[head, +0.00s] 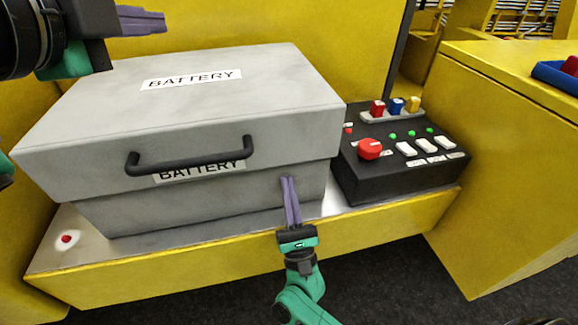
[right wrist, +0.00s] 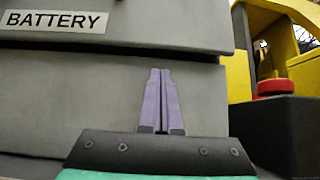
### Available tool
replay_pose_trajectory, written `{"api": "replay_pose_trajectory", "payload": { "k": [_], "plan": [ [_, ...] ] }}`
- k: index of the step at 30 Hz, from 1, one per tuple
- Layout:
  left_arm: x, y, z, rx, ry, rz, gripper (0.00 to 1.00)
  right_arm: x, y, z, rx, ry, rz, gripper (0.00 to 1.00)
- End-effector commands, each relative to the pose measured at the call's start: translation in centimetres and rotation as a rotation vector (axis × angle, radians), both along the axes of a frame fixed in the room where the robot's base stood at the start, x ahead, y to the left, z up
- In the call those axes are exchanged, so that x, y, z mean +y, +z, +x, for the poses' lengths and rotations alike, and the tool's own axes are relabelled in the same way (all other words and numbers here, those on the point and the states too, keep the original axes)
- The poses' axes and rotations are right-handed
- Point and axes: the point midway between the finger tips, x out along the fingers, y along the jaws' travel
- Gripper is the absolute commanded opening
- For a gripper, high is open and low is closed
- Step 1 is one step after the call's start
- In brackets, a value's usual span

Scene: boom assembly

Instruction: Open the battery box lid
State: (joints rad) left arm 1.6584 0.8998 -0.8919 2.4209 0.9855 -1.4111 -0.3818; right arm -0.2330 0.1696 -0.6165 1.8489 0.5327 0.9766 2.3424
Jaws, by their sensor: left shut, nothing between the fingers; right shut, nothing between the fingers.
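The grey battery box has its lid (head: 200,105) down on the box body (head: 220,205). A black handle (head: 190,157) runs along the lid's front face, with a BATTERY label partly behind it. My right gripper (head: 288,182) is shut and empty in front of the box body, below the lid edge and to the right of the handle. In the right wrist view its fingertips (right wrist: 160,72) point at the grey box front, below the lid's lower edge; I cannot tell if they touch. My left gripper (head: 160,20) is shut and empty above the lid's back left, at the top of the picture.
A black control box (head: 400,150) with a red knob (head: 370,149) and several switches stands right of the battery box. A yellow cabinet (head: 510,150) stands further right. A red button (head: 66,239) sits on the ledge at left. The front ledge (head: 180,255) is narrow.

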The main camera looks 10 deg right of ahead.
Motion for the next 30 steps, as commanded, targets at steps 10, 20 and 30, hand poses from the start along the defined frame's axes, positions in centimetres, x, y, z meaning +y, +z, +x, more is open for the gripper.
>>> {"api": "replay_pose_trajectory", "payload": {
  "k": [10,20,30],
  "plan": [
    [0.0,0.0,0.0,0.000,0.000,0.000,0.00,0.0,2.5,0.0,0.003,0.000,-0.003,0.00],
    [0.0,0.0,0.0,0.000,0.000,0.000,0.00,0.0,4.1,-0.6,0.000,-0.001,-0.002,0.00],
    [0.0,0.0,0.0,0.000,0.000,0.000,0.00,0.0,5.0,-0.9,-0.001,-0.001,-0.003,0.00]
  ]
}}
